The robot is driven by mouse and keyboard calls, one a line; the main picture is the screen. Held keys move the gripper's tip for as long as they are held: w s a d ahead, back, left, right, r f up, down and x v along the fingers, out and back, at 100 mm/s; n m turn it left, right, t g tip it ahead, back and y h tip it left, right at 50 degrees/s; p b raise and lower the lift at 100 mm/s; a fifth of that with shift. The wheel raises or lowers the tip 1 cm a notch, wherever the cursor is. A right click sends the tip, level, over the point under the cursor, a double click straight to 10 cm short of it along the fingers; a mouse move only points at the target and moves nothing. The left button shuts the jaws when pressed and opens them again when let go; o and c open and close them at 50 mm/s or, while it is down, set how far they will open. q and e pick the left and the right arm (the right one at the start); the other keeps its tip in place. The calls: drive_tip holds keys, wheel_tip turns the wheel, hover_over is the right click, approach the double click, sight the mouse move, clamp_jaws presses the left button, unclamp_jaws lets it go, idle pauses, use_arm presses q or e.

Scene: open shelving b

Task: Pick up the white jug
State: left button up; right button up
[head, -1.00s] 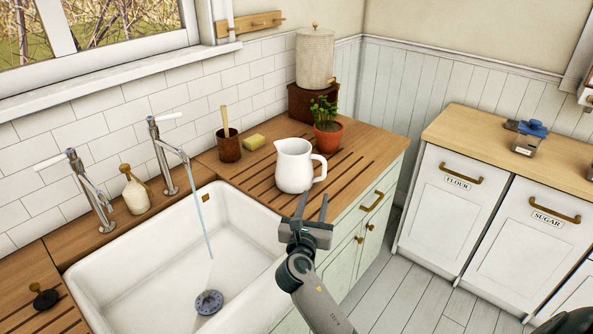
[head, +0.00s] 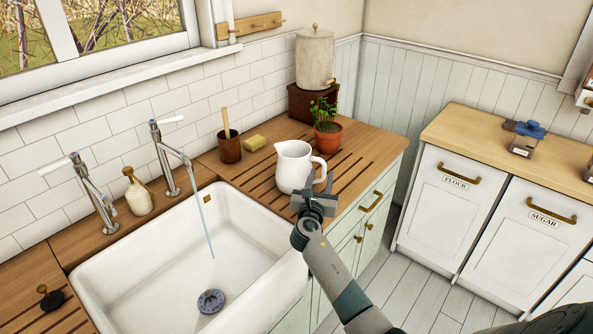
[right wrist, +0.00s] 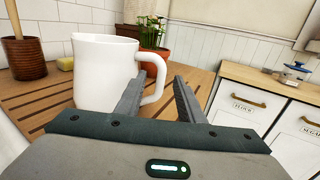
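The white jug (head: 293,166) stands upright on the slatted wooden drainboard (head: 254,176), right of the sink, with its handle toward the right. My right gripper (head: 318,182) is open at the jug's front right, by its handle. In the right wrist view the jug (right wrist: 103,75) fills the left half. Its handle (right wrist: 155,78) is near the gap between the open fingers (right wrist: 160,95), beyond the left finger. I cannot tell whether a finger touches it. My left gripper is not in view.
A potted plant (head: 326,135) stands close behind the jug. A brown cup with a brush (head: 229,149) and a sponge (head: 254,143) are to its left. The white sink (head: 165,264) lies in front left, with water running from a tap (head: 165,150).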

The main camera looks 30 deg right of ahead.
sight(324, 168)
drive_tip(key=shift+w+d, duration=0.1)
idle(0.3)
drive_tip(key=shift+w+d+r, duration=0.1)
drive_tip(key=shift+w+d, duration=0.05)
drive_tip(key=shift+w, duration=0.05)
drive_tip(key=p+x, duration=0.1)
drive_tip(key=x, duration=0.2)
drive_tip(key=shift+w+d+r+p, duration=0.1)
drive_tip(key=shift+w+d+p, duration=0.05)
drive_tip(key=shift+d+p, duration=0.2)
drive_tip(key=shift+w+d, duration=0.25)
drive_tip(key=shift+w, duration=0.1)
clamp_jaws()
idle(1.0)
